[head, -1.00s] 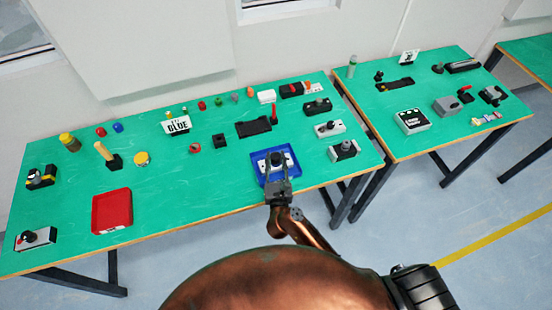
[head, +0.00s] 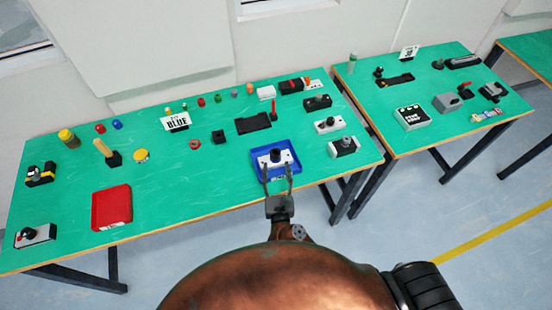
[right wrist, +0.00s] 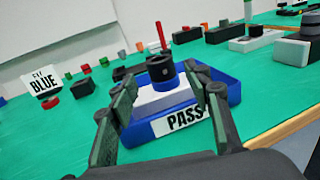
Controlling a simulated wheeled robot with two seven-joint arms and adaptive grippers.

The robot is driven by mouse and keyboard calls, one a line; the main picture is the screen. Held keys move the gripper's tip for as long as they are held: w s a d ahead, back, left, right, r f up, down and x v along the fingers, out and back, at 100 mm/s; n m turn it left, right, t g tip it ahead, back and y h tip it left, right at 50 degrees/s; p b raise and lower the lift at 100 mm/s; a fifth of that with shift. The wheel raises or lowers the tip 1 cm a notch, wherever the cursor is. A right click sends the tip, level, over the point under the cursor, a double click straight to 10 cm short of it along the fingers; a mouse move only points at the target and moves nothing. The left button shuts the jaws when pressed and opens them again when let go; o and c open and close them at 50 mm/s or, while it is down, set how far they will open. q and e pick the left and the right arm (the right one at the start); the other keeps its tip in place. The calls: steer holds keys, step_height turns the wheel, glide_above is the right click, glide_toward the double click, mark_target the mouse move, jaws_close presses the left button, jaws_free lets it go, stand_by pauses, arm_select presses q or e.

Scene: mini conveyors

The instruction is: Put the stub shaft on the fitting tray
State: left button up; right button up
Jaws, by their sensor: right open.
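The blue tray (head: 256,172) lies near the front edge of the left table, and its wall marked PASS also shows in the right wrist view (right wrist: 150,133). In it is a white block (head: 288,160), with a dark upright cylinder (head: 275,154) on it. In the right wrist view the dark cylinder (right wrist: 161,70) shows a hole in its side. I cannot tell for sure whether this cylinder is the stub shaft. My right gripper (head: 277,170) is open at the tray's front, its fingers apart and apparently empty. My left gripper is out of view.
A red tray (head: 112,208) lies to the left. A dark flat holder (head: 253,123) lies behind the blue tray, and a white block with a knob (head: 329,125) lies to the right. A BLUE sign (head: 176,122) stands farther back. Table surface left of the blue tray is clear.

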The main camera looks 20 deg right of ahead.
steer(key=v, duration=0.5)
steer(key=shift+s, duration=0.2)
stand_by(0.3)
